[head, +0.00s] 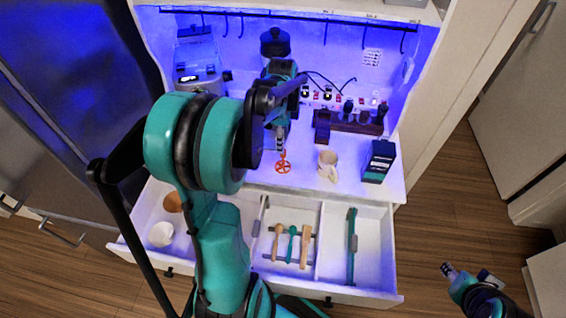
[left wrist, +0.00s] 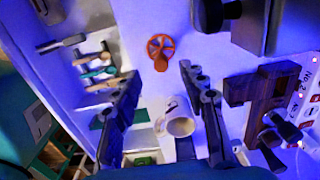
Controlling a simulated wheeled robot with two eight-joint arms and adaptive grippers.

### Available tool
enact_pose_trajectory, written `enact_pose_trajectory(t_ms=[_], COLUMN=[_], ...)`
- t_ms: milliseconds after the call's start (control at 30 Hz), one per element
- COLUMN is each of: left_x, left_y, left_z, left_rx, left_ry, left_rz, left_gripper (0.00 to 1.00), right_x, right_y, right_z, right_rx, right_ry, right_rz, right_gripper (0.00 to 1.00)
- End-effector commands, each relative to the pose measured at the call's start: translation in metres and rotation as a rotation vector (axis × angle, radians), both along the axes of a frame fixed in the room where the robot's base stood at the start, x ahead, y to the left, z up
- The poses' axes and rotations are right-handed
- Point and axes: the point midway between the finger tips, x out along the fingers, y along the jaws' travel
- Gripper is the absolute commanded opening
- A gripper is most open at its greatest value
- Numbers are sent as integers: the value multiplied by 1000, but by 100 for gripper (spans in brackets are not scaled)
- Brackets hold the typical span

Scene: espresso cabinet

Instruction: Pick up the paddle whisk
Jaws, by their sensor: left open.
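I cannot tell for certain which tool is the paddle whisk. An orange spoked, wheel-like piece (head: 283,163) is on the white counter below my left gripper (head: 281,126). In the left wrist view this orange piece (left wrist: 160,46) lies beyond the fingertips, roughly between their lines and apart from them. My left gripper (left wrist: 160,88) is open and empty, with its two dark fingers spread. A light mug (head: 327,165) stands to the right of the orange piece. The end of my right arm (head: 470,290) is low at the right, away from the counter; its fingers are not clear.
Below the counter an open white drawer (head: 372,293) holds wooden and green-handled tools (head: 291,245) and a long green tool (head: 351,245). Two small bowls sit at its left. A dark box (head: 379,161) and a dark wooden rack (head: 348,123) stand on the counter's right.

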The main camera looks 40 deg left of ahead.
Motion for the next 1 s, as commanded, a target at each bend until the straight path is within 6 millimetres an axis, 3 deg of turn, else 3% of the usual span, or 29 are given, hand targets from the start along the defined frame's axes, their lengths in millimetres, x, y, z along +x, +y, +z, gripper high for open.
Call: enact_pose_trajectory(t_ms=[333,667,833,1000], left_x=[2,2,2,2], left_y=[-1,-2,-2,-2], left_z=[-51,-58,-58,-58], left_rx=[0,1,1,1], left_ry=[-1,-2,-2,-2], left_rz=[1,2,2,2], left_gripper=[42,42,0,0], right_x=[0,0,0,0], right_y=[0,0,0,0], right_z=[-16,-16,-16,-16], right_rx=[0,0,0,0], right_ry=[0,0,0,0], right_rz=[0,0,0,0], right_gripper=[40,40,40,40])
